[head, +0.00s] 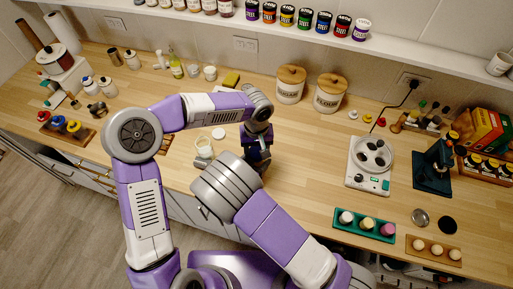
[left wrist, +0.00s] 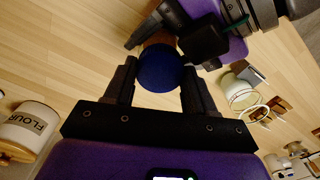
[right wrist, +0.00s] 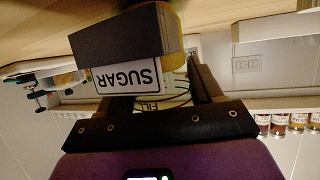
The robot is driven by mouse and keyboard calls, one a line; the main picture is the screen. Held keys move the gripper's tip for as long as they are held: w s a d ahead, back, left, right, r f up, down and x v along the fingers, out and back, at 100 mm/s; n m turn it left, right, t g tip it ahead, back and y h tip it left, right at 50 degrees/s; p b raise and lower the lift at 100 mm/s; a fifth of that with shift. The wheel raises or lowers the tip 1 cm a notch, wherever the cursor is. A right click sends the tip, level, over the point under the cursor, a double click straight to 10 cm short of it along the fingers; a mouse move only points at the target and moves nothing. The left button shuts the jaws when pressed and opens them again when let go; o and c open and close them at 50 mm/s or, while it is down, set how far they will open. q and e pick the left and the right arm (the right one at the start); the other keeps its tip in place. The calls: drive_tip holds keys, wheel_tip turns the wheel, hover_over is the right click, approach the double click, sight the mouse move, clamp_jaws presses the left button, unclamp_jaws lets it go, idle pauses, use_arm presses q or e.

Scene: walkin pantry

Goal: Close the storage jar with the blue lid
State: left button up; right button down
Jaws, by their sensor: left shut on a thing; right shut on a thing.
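The blue lid (left wrist: 160,70) is between the fingers of my left gripper (left wrist: 158,82), which is shut on it. A brown-orange edge (left wrist: 160,38), apparently the storage jar, shows just behind the lid. My right gripper (right wrist: 172,68) is shut on the jar, whose yellowish side (right wrist: 172,45) shows between its fingers. In the head view my left gripper (head: 258,152) points down over the counter, and my right forearm hides most of the jar and my right gripper. Lid and jar are close together; I cannot tell whether the lid is seated.
An open glass jar (head: 204,148) and a white disc (head: 218,133) are on the counter just left of my grippers. Two wooden-lidded canisters (head: 290,90) (head: 330,96) stand behind. A white scale (head: 370,165) is on the right. Counter between is clear.

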use_arm(q)
drive_tip(key=m, duration=0.6)
drive_tip(key=shift+m, duration=0.4)
drive_tip(key=m, duration=0.6)
drive_tip(key=o, duration=1.2)
drive_tip(key=shift+c, duration=0.2)
drive_tip(key=shift+r, duration=2.3)
